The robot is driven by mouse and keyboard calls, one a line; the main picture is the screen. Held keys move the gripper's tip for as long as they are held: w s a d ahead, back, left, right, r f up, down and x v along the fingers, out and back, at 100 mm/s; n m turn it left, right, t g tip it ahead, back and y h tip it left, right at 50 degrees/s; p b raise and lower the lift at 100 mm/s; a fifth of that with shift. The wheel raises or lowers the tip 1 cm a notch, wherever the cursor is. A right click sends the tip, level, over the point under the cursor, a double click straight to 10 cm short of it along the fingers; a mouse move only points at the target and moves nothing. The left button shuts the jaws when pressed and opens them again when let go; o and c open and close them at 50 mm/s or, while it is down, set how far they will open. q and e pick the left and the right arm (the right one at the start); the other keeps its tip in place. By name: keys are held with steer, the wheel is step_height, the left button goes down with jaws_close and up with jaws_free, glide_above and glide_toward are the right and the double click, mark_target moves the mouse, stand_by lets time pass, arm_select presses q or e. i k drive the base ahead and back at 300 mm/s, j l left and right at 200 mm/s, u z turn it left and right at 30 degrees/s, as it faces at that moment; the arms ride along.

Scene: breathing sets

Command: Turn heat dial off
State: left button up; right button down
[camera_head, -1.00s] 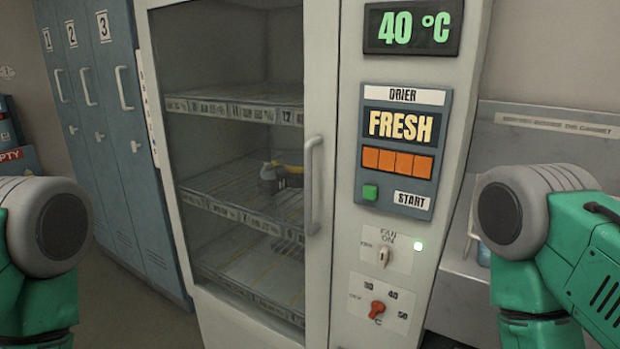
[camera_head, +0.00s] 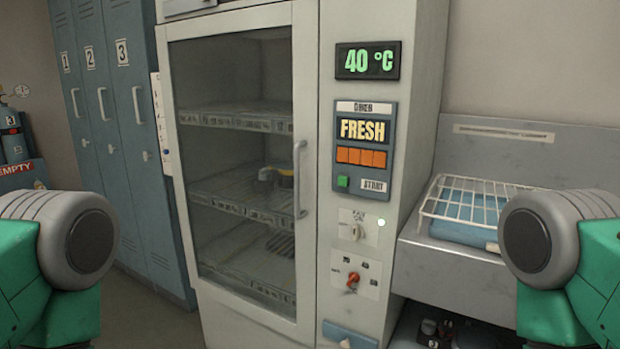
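The heat dial (camera_head: 353,280) is a small red-orange knob on a white plate, low on the drier's control panel. Its plate has small marks around the knob, too small to read now. The drier (camera_head: 307,200) is a tall pale cabinet with a closed glass door. Its display (camera_head: 367,60) reads 40 °C in green. My green and grey arms show at the left and right edges. Neither gripper is in view, and nothing touches the dial.
A sign panel (camera_head: 362,130) reads FRESH, above orange blocks and a green start button (camera_head: 343,182). A counter (camera_head: 450,250) with a white wire rack (camera_head: 470,200) stands right of the drier. Blue lockers (camera_head: 110,130) stand left. Cylinders (camera_head: 12,135) stand at the far left.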

mark_target(354, 277)
steer(key=i+j+z, duration=0.75)
steer(key=j+z, duration=0.25)
steer(key=j, duration=0.2)
steer(key=u, duration=0.65)
